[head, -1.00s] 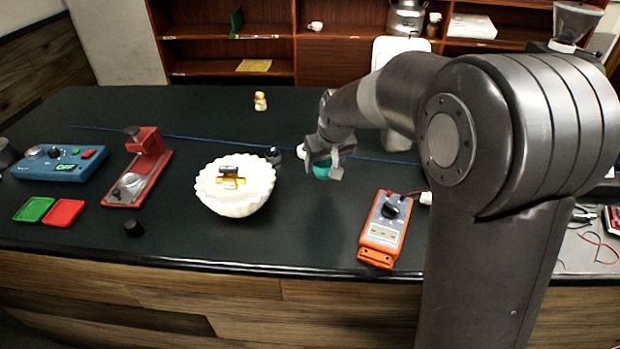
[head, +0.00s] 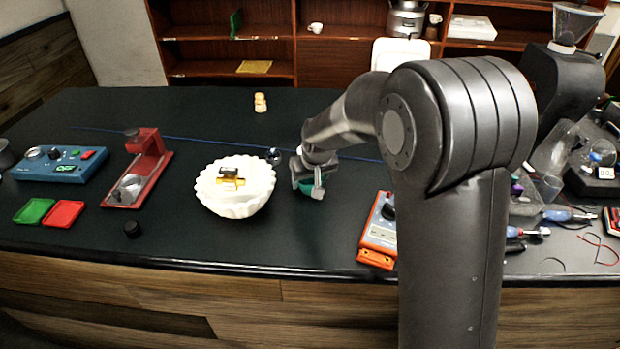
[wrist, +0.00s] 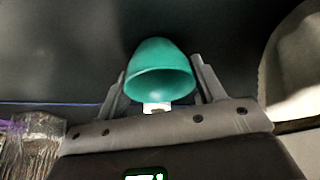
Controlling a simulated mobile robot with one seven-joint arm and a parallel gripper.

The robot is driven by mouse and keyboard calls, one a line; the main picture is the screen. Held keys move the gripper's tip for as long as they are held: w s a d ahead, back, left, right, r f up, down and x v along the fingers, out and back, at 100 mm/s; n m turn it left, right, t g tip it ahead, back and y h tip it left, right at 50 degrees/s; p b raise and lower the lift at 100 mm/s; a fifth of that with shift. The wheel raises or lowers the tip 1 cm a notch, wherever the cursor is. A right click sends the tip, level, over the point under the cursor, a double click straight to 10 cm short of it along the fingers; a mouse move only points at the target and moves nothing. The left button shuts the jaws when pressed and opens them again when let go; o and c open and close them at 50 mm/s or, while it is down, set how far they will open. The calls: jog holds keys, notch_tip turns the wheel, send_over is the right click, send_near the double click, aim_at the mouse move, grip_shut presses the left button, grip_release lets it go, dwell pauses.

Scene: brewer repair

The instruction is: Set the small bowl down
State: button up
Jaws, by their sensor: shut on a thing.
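The small bowl (wrist: 160,62) is teal and sits between the two grey fingers of my gripper (wrist: 160,75) in the wrist view, its opening facing the camera. In the head view my gripper (head: 311,184) is shut on the small bowl (head: 306,188), which shows partly behind the fingers. The gripper is over the dark counter (head: 300,235), just right of a white scalloped bowl. I cannot tell whether the small bowl touches the counter.
The white scalloped bowl (head: 235,203) holds small yellow and black parts. An orange meter (head: 378,238) lies right of my gripper, partly behind my arm. A red stand (head: 140,170), a blue box (head: 62,163) and a black knob (head: 132,229) are left. Counter in front of my gripper is clear.

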jog(key=o, duration=1)
jog(key=v, duration=1.2)
jog(key=s+d+r+m+t+h, duration=0.1)
jog(key=s+d+r, duration=0.2)
jog(key=s+d, duration=0.35)
jog(key=s+d+r+m, duration=0.1)
jog(key=s+d+r, duration=0.35)
jog(key=s, duration=0.35)
jog(key=s+d+f+m, duration=0.1)
jog(key=s+d, duration=0.2)
jog(key=s, duration=0.3)
jog(key=s+d+f+m, duration=0.1)
jog(key=s+d+f, duration=0.1)
jog(key=s, duration=0.5)
jog(key=shift+s+d+h, duration=0.15)
jog(key=shift+d+h, duration=0.25)
jog(key=shift+d, duration=0.45)
